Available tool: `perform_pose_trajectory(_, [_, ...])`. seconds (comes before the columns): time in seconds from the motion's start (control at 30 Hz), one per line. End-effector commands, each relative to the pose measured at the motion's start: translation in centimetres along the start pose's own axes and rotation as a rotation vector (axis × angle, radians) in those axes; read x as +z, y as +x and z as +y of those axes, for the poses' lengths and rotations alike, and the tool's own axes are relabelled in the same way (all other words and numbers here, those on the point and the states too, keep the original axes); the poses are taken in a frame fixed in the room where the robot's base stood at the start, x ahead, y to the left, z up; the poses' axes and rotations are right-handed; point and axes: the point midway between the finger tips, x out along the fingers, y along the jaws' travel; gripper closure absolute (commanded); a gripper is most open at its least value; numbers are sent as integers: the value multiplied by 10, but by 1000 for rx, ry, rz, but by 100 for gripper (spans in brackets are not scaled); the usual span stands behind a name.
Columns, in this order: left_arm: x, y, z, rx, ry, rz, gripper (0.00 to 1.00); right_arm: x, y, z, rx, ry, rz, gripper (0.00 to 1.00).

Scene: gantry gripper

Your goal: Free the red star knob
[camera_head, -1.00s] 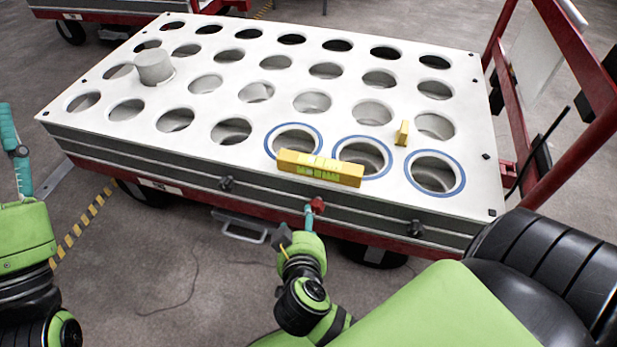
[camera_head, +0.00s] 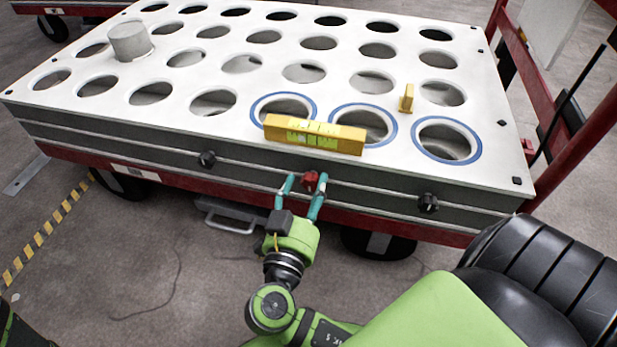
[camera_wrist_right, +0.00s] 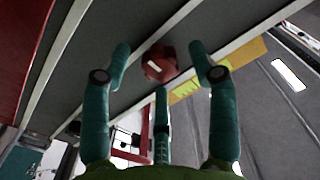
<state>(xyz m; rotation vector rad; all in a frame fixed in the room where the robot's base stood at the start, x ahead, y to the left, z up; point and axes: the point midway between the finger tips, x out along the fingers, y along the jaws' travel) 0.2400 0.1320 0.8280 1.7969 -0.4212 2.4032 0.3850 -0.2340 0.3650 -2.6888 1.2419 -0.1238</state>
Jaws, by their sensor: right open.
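The red star knob (camera_head: 311,181) sits on the front side of the white-topped cart, between two black knobs. My right gripper (camera_head: 302,186) is open, with its teal fingertips around the knob's sides in the head view. In the right wrist view the red knob (camera_wrist_right: 159,63) lies ahead, between and a little beyond the spread fingers of the right gripper (camera_wrist_right: 160,62); I see no clear contact. The knob's lower part is partly hidden by the fingers in the head view. My left gripper is not in view.
The cart's white top plate (camera_head: 340,90) has many round holes, some ringed blue. A yellow level (camera_head: 314,135) lies near the front edge above the knob. Black knobs (camera_head: 207,159) and (camera_head: 428,203) flank it. A grey cylinder (camera_head: 130,41) stands at left.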

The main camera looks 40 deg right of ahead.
Motion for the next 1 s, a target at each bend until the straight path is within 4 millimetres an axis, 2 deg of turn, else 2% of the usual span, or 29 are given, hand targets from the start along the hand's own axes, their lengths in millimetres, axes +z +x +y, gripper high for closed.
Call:
perform_pose_trajectory(0.1, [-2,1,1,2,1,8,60,0,7,0,-1,1,1,40])
perform_pose_trajectory(0.37, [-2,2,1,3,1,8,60,0,8,0,-1,0,-1,40])
perform_pose_trajectory(0.4, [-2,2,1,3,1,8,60,0,8,0,-1,0,-1,56])
perform_pose_trajectory(0.47, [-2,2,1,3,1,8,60,0,8,0,-1,0,-1,80])
perform_pose_trajectory(0.5, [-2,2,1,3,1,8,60,0,8,0,0,0,-1,96])
perform_pose_trajectory(1.0, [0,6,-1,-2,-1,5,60,-2,8,0,2,-76,-3,96])
